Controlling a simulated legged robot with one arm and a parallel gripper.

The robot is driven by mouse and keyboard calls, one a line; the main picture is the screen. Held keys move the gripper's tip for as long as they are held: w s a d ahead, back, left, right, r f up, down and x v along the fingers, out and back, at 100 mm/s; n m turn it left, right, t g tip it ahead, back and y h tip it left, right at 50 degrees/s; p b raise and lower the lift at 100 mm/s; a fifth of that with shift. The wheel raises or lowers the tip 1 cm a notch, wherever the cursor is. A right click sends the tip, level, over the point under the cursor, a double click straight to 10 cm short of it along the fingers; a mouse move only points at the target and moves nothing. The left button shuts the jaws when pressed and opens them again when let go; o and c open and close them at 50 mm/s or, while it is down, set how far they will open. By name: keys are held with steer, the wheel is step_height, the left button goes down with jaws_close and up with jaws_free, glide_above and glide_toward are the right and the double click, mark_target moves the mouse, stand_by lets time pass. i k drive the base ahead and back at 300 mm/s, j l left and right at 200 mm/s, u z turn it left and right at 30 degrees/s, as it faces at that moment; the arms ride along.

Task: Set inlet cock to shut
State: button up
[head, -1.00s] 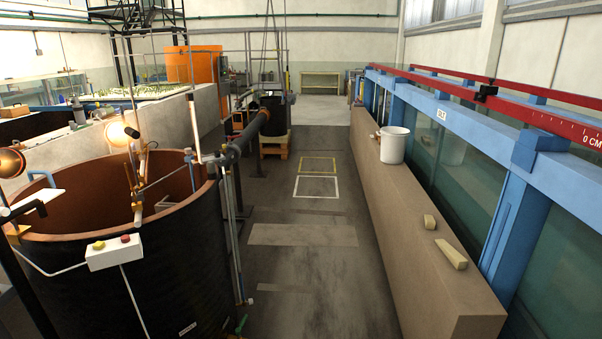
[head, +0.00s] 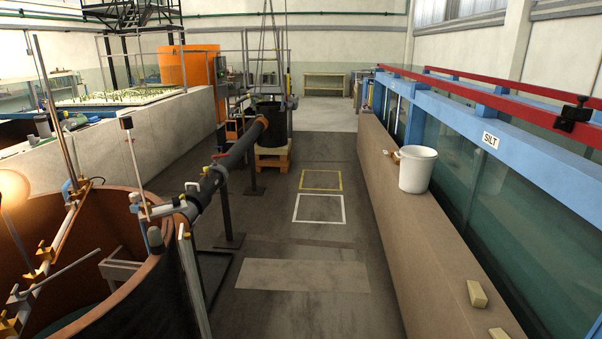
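I cannot tell for certain which fitting is the inlet cock. A dark pipe (head: 235,155) slopes from the black tank on a pallet down to the big round tank (head: 150,290) at the lower left. A small red fitting (head: 220,157) sits on top of this pipe. It is too small to tell whether it is a cock handle or how it is set. My gripper and arm are not in view.
A clear grey floor aisle with a white outlined square (head: 319,208) and a yellow one (head: 321,180) runs ahead. On the right, a long ledge (head: 440,235) beside the glass flume holds a white bucket (head: 416,170) and pale blocks (head: 477,293). A pallet (head: 272,157) stands ahead left.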

mark_target(213, 157)
steer(key=i, duration=1.75)
steer(key=i+l+u, duration=0.15)
steer(key=i+u, duration=0.35)
steer(key=i, duration=0.15)
steer(key=i+l+u, duration=1)
steer(key=i+l, duration=0.15)
steer(key=i, duration=0.35)
steer(key=i+l+u, duration=0.1)
steer(key=i, duration=0.4)
steer(key=i+l, duration=0.25)
steer(key=i, duration=0.25)
steer(key=i+l+u, duration=0.1)
steer(key=i, duration=0.4)
steer(key=i+l+u, duration=0.1)
steer(key=i+l, duration=0.25)
steer(key=i, duration=0.15)
